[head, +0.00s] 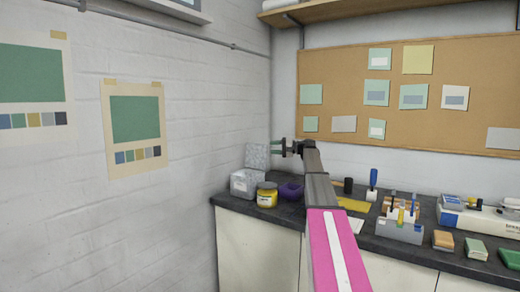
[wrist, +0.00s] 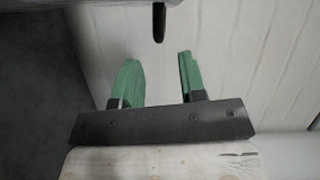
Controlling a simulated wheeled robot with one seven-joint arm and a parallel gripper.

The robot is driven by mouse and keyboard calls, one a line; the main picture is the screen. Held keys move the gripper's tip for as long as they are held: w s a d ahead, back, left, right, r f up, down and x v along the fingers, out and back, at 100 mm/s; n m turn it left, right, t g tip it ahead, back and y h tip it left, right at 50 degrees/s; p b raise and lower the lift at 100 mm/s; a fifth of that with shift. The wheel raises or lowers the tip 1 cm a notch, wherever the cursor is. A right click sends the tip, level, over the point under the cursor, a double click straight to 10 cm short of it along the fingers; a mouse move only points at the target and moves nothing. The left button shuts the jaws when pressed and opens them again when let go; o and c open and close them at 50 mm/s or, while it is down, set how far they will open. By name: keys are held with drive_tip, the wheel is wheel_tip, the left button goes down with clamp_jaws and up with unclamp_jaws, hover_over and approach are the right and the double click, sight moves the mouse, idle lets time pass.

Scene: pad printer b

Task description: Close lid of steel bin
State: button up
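The steel bin (head: 243,184) is a small grey box at the left end of the dark counter, by the wall corner. Its speckled grey lid (head: 256,156) stands raised, roughly upright, above the bin. My gripper (head: 275,146) is beside the right edge of the lid in the head view, at about the lid's upper height. I cannot tell whether it touches the lid. In the wrist view, the two green fingers of my gripper (wrist: 159,65) are apart with nothing between them. The bin cannot be clearly made out in the wrist view.
A yellow jar (head: 267,195) stands just right of the bin, with a purple bowl (head: 291,193) beside it. A tool holder (head: 400,230) and several coloured blocks are farther right on the counter (head: 235,203). The white brick wall (head: 190,160) is close on the left.

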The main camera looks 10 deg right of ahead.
sight(260, 148)
drive_tip(key=x, duration=0.7)
drive_tip(key=shift+w+a, duration=0.15)
drive_tip(key=shift+a, duration=0.2)
clamp_jaws()
